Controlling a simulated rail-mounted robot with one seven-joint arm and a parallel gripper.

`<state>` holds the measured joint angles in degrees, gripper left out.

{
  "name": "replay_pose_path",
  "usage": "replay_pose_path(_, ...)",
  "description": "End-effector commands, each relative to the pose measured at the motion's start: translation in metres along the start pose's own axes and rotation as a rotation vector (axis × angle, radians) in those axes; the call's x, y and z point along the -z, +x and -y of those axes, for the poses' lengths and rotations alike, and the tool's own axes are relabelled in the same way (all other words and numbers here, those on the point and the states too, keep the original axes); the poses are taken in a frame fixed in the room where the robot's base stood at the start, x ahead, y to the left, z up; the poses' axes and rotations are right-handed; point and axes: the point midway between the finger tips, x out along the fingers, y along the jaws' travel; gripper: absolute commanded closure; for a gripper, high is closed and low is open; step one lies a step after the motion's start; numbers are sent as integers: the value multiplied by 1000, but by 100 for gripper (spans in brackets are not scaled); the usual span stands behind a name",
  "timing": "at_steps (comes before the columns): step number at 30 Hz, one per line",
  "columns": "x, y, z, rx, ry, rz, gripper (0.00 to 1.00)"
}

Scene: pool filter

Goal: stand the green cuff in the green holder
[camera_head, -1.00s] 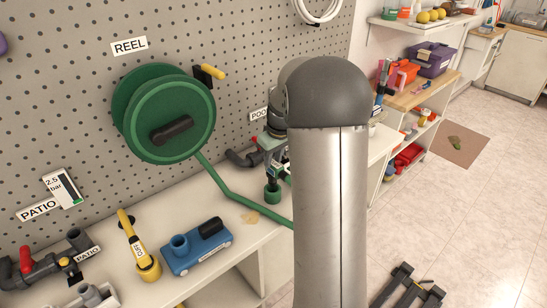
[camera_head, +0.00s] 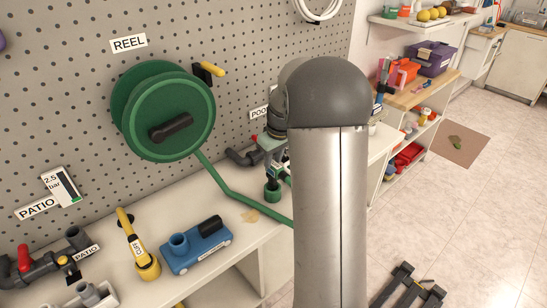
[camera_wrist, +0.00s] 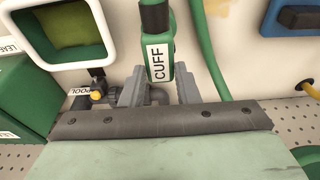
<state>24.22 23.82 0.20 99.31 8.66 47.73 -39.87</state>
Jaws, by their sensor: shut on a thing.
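The green cuff (camera_wrist: 158,62), with a white CUFF label, stands between the two grey fingers of my gripper (camera_wrist: 160,82) in the wrist view. My gripper is shut on it. The cuff's dark end (camera_wrist: 154,17) points to the top of that view, where a bit of green shows at the frame edge. In the head view, my arm hides most of the gripper.
A green hose (camera_head: 232,190) runs from the reel (camera_head: 165,113) along the bench beside the holder. A blue device (camera_head: 196,248) and a yellow cuff in its holder (camera_head: 146,268) stand to the left. A white-rimmed green box (camera_wrist: 72,32) is close to my gripper in the wrist view.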

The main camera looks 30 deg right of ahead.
Motion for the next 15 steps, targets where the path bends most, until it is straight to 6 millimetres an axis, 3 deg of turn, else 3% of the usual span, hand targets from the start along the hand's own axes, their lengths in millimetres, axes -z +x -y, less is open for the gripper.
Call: replay_pose_path(15,-2,12,0,0,0,0,100)
